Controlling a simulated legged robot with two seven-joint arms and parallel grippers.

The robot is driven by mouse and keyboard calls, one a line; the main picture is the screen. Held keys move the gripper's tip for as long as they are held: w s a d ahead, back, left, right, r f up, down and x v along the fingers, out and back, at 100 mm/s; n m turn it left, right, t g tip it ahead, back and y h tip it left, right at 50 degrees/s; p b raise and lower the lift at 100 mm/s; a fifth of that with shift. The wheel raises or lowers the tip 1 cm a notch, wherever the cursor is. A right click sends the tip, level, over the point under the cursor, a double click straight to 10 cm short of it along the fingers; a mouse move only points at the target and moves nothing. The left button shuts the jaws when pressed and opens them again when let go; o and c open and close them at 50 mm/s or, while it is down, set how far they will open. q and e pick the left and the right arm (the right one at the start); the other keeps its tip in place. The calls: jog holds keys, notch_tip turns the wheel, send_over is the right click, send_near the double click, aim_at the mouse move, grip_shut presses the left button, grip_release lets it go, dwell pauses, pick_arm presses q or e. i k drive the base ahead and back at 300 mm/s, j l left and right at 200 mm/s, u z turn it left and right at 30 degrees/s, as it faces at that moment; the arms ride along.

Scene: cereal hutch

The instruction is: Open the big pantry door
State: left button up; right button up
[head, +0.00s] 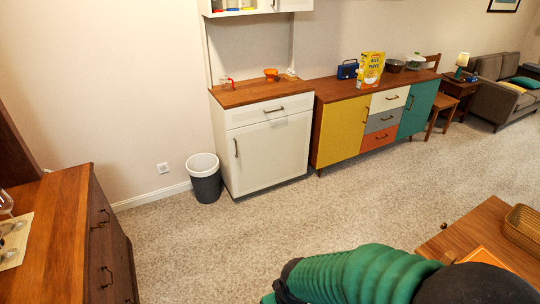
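A white hutch (222,118) stands against the far wall. Its large lower door (275,153) is shut, with a dark vertical handle (236,147) near the door's left edge. A drawer (268,110) with a horizontal handle is above that door and is shut. Smaller upper doors (293,4) of the hutch are cut off by the top of the picture. Neither of my grippers is in view. A green-sleeved part of my own arm shows at the bottom, well apart from the hutch.
A grey bin with a white rim (205,180) stands on the floor just left of the hutch. A coloured sideboard (340,132) adjoins its right side. A wooden dresser (75,235) is at left, a wooden table (480,230) at lower right. Open carpet (240,235) lies between.

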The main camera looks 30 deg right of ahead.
aim_at(262, 154)
jog(key=i+l+u, duration=0.15)
jog(key=i+l, duration=0.2)
jog(key=i+l+u, duration=0.1)
jog(key=i+l, duration=0.25)
jog(key=i+l+u, duration=0.15)
jog(key=i+l, duration=0.15)
jog(key=l, duration=0.2)
jog(key=i+l+u, duration=0.15)
jog(key=i+l, duration=0.15)
jog(key=l, duration=0.15)
jog(key=i+l+u, duration=0.1)
jog(key=i+l, duration=0.15)
jog(key=l, duration=0.25)
jog(key=i+l+u, duration=0.15)
jog(key=l, duration=0.35)
jog(key=i+l+u, duration=0.1)
jog(key=i+l, duration=0.2)
jog(key=l, duration=0.25)
jog(key=i+l+u, duration=0.15)
jog(key=l, duration=0.4)
jog(key=i, duration=0.05)
